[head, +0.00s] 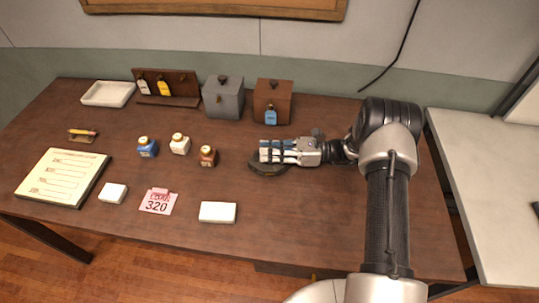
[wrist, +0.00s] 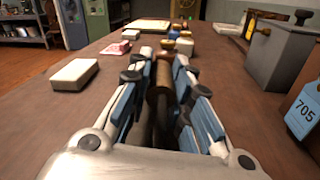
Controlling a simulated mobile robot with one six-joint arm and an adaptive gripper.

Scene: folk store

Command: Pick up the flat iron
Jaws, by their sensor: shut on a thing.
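The flat iron (head: 266,170) is a dark, low shape at the right part of the brown table, mostly hidden beneath my gripper (head: 265,151). In the wrist view its brown rounded handle (wrist: 164,78) lies lengthwise between the two blue-padded fingers of my gripper (wrist: 165,55). The fingers are closed on the handle from both sides. I cannot tell whether the iron touches the table or is slightly above it.
A brown box (head: 272,102) with a blue tag and a grey box (head: 223,98) stand behind the iron. Small bottles (head: 208,157) stand to its left. A white block (head: 217,212) lies in front. The table (head: 330,215) is clear at front right.

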